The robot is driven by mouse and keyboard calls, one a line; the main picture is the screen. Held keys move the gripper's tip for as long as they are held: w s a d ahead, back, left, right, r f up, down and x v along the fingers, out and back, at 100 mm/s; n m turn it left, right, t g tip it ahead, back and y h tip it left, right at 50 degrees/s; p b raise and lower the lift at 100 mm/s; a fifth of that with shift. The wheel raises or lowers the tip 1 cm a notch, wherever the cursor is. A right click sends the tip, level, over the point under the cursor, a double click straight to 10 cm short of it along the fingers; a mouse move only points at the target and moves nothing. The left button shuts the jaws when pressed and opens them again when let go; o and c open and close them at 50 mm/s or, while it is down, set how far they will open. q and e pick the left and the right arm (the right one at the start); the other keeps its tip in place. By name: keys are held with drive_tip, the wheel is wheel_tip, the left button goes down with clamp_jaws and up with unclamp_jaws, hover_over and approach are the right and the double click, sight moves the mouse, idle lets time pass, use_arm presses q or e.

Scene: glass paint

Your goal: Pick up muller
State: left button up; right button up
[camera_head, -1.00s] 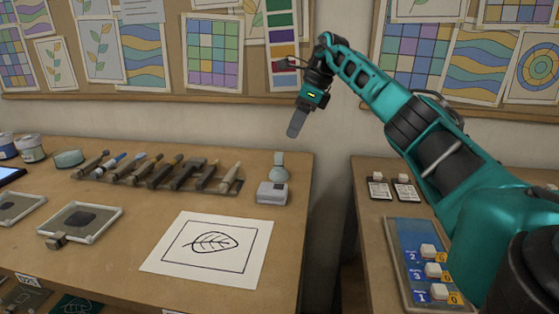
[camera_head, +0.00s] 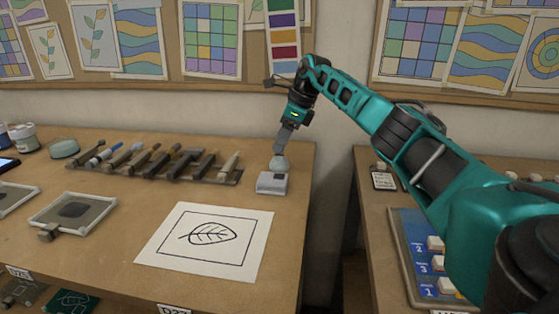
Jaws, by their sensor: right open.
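The muller (camera_head: 279,164) is a pale greenish glass piece with a round body and a narrower top. It stands upright at the right back of the left table, just behind a small grey box. My right gripper (camera_head: 281,150) is open and points down directly over it, with its fingers at the muller's top. The fingers hide the upper part of the muller, and I cannot tell whether they touch it. My left gripper is not in view.
The grey box (camera_head: 272,183) is close in front of the muller. A tool rack (camera_head: 225,177) with brushes and several tools lies to its left. A leaf drawing (camera_head: 207,240) lies in front. A gap separates the left table from the right one.

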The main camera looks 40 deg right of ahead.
sight(277, 164)
drive_tip(key=x, duration=0.3)
drive_tip(key=shift+w+a+f, duration=0.1)
drive_tip(key=shift+a+f, duration=0.05)
drive_tip(key=shift+f, duration=0.2)
drive_tip(key=shift+c, duration=0.4)
clamp_jaws()
